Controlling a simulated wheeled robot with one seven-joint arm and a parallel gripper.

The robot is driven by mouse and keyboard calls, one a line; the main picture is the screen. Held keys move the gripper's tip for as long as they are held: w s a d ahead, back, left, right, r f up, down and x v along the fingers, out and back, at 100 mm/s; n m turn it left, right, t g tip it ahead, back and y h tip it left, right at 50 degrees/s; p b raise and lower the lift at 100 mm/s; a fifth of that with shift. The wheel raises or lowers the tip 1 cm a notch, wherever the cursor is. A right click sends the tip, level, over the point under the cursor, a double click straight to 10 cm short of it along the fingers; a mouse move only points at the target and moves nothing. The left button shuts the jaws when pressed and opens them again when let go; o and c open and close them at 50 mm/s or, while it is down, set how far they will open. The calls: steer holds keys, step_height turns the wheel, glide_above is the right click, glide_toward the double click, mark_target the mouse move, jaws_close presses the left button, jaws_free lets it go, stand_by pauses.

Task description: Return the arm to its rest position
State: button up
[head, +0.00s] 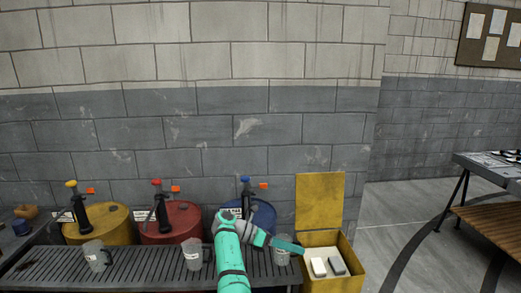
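My teal and grey arm (230,262) rises from the bottom edge in front of the slatted bench and bends to the right. I see nothing clearly held.
Yellow (112,226), red (190,222) and blue (264,217) drums with pumps stand along the wall. Cups (96,256) (192,254) (282,250) stand on the slatted bench (140,268). An open yellow box (346,252) holds a white and a dark block. A table (497,170) stands right; floor between is clear.

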steer(key=s+a+f+t+y, duration=0.2)
steer(key=f, duration=0.9)
steer(key=s+a+f+m+t+y, duration=0.1)
steer(key=s+a+f, duration=0.1)
steer(key=f, duration=0.9)
steer(key=s+a+f+t+y, duration=0.2)
steer(key=f, duration=0.9)
steer(key=s+a+f+m+t+y, duration=0.2)
steer(key=s+a+f+m+y, duration=0.15)
steer(key=s+f, duration=0.5)
steer(key=s+a+f+m+t+y, duration=0.1)
steer(key=s+a+f+m+y, duration=0.2)
steer(key=s+f, duration=0.55)
steer(key=s+a+r+m+t+y, duration=0.15)
steer(key=s+r+m, duration=0.3)
steer(key=s, duration=0.75)
steer(key=s+a+r+m+t+y, duration=0.1)
steer(key=s+r+m+t, duration=0.2)
steer(key=s+r, duration=0.55)
steer(key=s+d+r+m+t, duration=0.1)
steer(key=s+r+m, duration=0.3)
steer(key=s+r, duration=0.4)
steer(key=s+d+r+m+t, duration=0.2)
steer(key=s+r+m, duration=0.3)
steer(key=r, duration=1.1)
steer(key=s+t, duration=0.1)
steer(key=s, duration=0.2)
steer(key=shift+s+d, duration=0.15)
steer(key=shift+d, duration=0.15)
